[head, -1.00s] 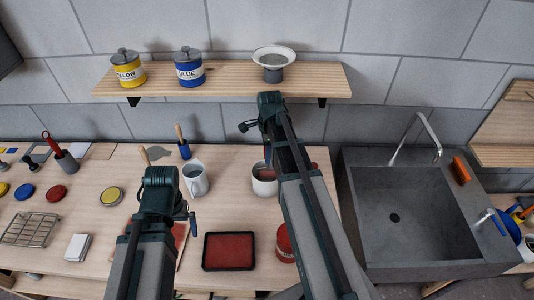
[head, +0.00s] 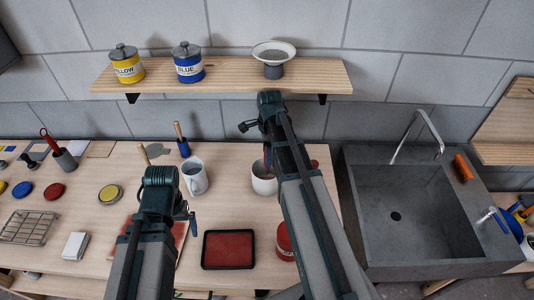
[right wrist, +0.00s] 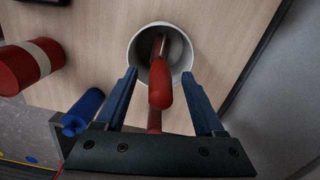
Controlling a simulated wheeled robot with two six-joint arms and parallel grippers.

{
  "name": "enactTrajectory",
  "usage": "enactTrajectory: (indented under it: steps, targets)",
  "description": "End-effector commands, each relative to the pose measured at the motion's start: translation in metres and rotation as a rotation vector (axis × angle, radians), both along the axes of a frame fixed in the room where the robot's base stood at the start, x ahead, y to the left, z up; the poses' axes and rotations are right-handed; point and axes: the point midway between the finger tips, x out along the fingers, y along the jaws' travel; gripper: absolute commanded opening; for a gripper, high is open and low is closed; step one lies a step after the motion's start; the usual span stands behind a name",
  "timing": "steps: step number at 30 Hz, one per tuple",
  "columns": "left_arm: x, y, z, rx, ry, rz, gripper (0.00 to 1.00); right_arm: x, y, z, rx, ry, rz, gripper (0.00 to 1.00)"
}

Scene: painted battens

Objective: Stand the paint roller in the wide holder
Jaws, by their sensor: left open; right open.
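The wide holder (head: 263,184), a pale round cup, stands on the bench and shows from above in the right wrist view (right wrist: 134,52). A red-handled tool (right wrist: 160,85), apparently the paint roller, stands in it with its handle leaning out; its lower end is hidden inside. My right gripper (right wrist: 160,80) is open over the holder, one blue finger on each side of the red handle; neither finger visibly touches it. In the head view my right arm partly covers the holder. My left gripper (head: 190,218) is open above the bench, its fingertips mostly hidden.
A grey mug (head: 195,178) stands left of the holder. A red tray (head: 228,250) and a red can (head: 284,242) are nearer me. A blue cylinder (right wrist: 83,112) is beside the right gripper. The shelf (head: 220,76) is behind; the sink (head: 400,225) is at right.

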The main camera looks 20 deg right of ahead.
Motion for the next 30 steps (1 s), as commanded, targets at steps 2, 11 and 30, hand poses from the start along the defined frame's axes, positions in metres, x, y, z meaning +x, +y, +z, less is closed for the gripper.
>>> enactTrajectory:
  steps: [2,11,30]
  targets:
    - [0.000,0.000,0.001,0.000,0.000,0.000,1.00,0.000,0.000,0.001,0.000,0.000,0.000,0.71]
    - [0.000,0.000,0.019,-0.001,0.000,0.003,1.00,0.000,-0.001,0.019,0.000,0.000,0.000,0.71]
    - [-0.001,0.000,0.116,0.000,0.004,0.006,1.00,-0.001,-0.004,0.116,0.000,0.000,0.000,0.71]
